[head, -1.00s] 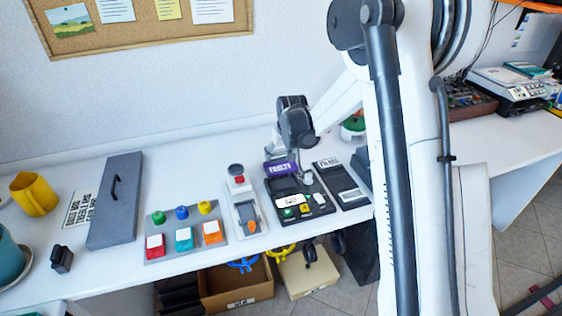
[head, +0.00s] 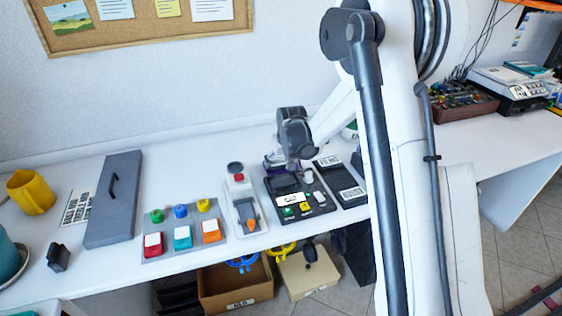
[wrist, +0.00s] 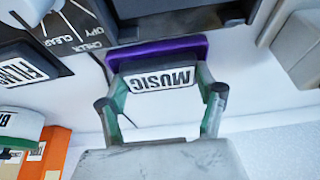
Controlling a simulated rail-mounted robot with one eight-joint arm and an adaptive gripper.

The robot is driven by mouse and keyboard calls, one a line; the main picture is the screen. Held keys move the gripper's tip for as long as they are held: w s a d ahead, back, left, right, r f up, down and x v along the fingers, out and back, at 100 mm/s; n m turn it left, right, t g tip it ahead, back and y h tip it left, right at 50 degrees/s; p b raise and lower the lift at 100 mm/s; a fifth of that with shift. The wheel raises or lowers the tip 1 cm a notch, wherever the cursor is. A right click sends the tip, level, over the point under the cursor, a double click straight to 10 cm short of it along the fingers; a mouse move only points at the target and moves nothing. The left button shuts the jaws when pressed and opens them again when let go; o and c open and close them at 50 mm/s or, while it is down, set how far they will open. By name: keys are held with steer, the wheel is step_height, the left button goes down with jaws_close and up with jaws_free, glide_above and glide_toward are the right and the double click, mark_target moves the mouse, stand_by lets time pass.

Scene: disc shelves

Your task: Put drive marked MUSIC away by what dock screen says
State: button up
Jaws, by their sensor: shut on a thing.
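The MUSIC drive (wrist: 150,51) is purple with a white label that reads MUSIC upside down in the wrist view. My gripper (wrist: 160,88) is shut on it, one finger at each side. In the head view my gripper (head: 291,164) is over the back of the black dock (head: 270,192), and a strip of purple (head: 273,163) shows at its left. Whether the drive touches the dock is hidden. The dock's screen (head: 291,199) is lit white, its text too small to read surely. Green and yellow buttons are in front of it.
A FILMS drive (head: 327,162) is at the back of the black unit right of the dock. A cardboard box (head: 235,287) is below the table.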

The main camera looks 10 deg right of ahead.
steer(key=shift+s+f, duration=0.1)
steer(key=shift+f, duration=0.05)
steer(key=o, duration=1.4)
steer(key=shift+f, duration=0.15)
